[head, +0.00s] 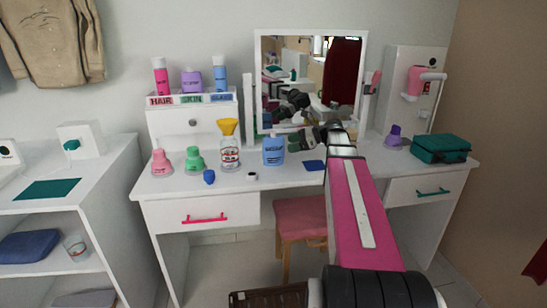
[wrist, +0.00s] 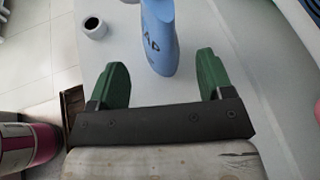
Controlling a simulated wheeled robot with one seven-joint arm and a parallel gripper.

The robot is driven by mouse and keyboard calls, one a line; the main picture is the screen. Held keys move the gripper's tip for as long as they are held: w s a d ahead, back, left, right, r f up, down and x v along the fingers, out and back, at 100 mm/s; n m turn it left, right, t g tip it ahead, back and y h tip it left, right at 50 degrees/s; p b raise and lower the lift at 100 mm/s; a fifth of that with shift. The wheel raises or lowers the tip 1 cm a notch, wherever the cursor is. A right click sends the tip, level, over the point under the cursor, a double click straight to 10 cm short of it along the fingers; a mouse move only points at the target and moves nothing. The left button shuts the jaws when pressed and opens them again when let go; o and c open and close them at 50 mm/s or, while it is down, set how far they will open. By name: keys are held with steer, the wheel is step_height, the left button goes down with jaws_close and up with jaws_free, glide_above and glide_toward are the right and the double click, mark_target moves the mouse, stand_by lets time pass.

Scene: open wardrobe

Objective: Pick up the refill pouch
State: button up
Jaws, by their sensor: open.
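The refill pouch appears to be the blue upright container with dark lettering (head: 273,151), standing on the white dressing table near its middle. In the wrist view the blue pouch (wrist: 159,38) is upright just ahead of and between my green fingertips, with its top cut off by the frame. My gripper (head: 297,141) is open and empty, just right of the pouch in the head view. In the wrist view a gap shows between each finger of my gripper (wrist: 161,66) and the pouch's sides.
A small dark-topped jar (head: 251,176) stands left of the pouch, also in the wrist view (wrist: 94,28). A glass jar with a yellow funnel (head: 229,145) is close by on the left. A blue flat cloth (head: 313,165) lies right. A mirror (head: 310,80) stands behind.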

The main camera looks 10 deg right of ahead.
mark_target(282, 146)
steer(key=shift+x, duration=2.8)
steer(key=shift+s+r, duration=0.1)
steer(key=c, duration=1.2)
